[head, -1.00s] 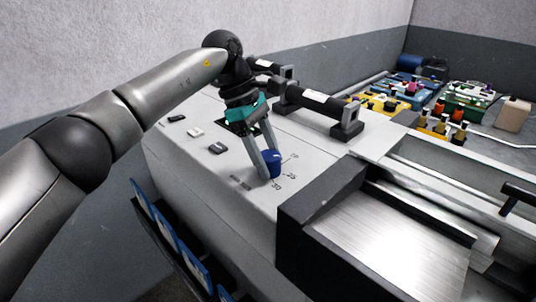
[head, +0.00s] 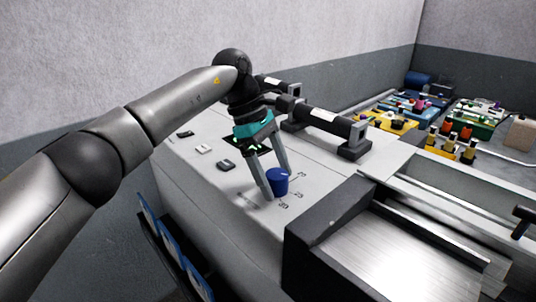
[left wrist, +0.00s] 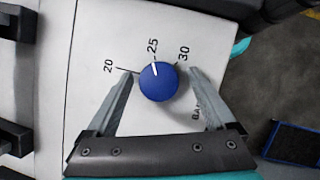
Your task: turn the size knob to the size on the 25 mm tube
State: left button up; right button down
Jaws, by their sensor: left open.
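The blue round size knob (head: 277,182) is on the light machine panel. It also shows in the left wrist view (left wrist: 158,86), where its white mark points at or very near 25, between the printed 20 and 30. My left gripper (left wrist: 162,73) is open, with one finger on each side of the knob; I cannot tell whether either touches it. In the head view the left gripper (head: 277,185) reaches down to the knob. A dark tube with a white label (head: 326,116) lies across black supports behind; its print is too small to read. My right gripper is not in view.
Several small switches (head: 204,149) are on the panel left of the knob. A dark-edged metal machine bed (head: 405,255) rises at the right front. Bins of coloured parts (head: 455,145) stand at the back right. Blue-edged panels (head: 172,250) hang below the front edge.

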pick_arm(q)
jog(key=p+v, duration=0.2)
jog(key=v, duration=1.3)
